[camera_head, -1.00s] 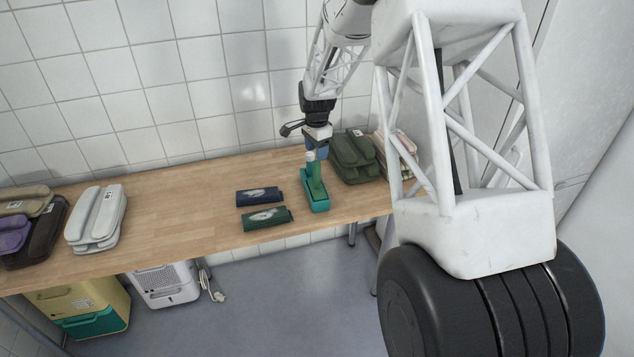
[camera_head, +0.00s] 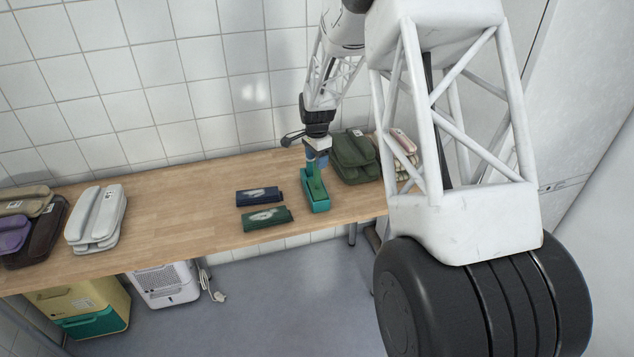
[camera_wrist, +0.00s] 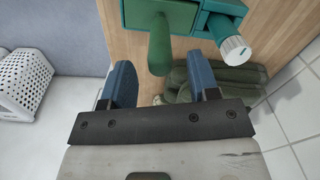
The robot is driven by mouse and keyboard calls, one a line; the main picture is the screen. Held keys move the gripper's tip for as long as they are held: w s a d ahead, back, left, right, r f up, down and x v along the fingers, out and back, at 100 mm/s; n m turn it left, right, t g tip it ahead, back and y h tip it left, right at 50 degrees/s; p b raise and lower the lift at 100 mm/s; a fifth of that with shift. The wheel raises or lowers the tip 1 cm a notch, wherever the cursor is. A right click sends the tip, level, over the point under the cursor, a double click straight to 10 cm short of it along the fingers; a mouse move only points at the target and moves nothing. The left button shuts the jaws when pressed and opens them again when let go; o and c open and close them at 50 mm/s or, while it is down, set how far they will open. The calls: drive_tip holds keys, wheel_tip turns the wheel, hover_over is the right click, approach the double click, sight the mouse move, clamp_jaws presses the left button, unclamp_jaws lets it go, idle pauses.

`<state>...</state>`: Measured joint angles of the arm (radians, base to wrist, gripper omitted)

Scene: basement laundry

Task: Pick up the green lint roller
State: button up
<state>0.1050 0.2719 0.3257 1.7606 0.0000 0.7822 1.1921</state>
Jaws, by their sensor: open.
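The green lint roller (camera_head: 316,188) is on the wooden table, at or on a teal box-like holder (camera_head: 320,206); I cannot tell exactly how it rests there. In the wrist view the green lint roller (camera_wrist: 172,38) points its rounded handle end toward the gap between my fingers. The teal holder (camera_wrist: 202,22) and a white ribbed knob (camera_wrist: 235,49) lie to its right. My gripper (camera_head: 317,163) is directly above and beside the roller. It is open, with its blue fingers apart in the wrist view (camera_wrist: 161,72) and nothing gripped between them.
Navy (camera_head: 259,196) and green (camera_head: 266,218) folded packs lie left of the roller. Bare tabletop (camera_head: 180,200) lies between. A tiled wall (camera_head: 190,90) runs behind.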

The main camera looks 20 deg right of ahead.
hover_over(317, 188)
drive_tip(key=w, duration=0.1)
drive_tip(key=shift+d+f, duration=0.1)
drive_tip(key=shift+f, duration=2)
clamp_jaws()
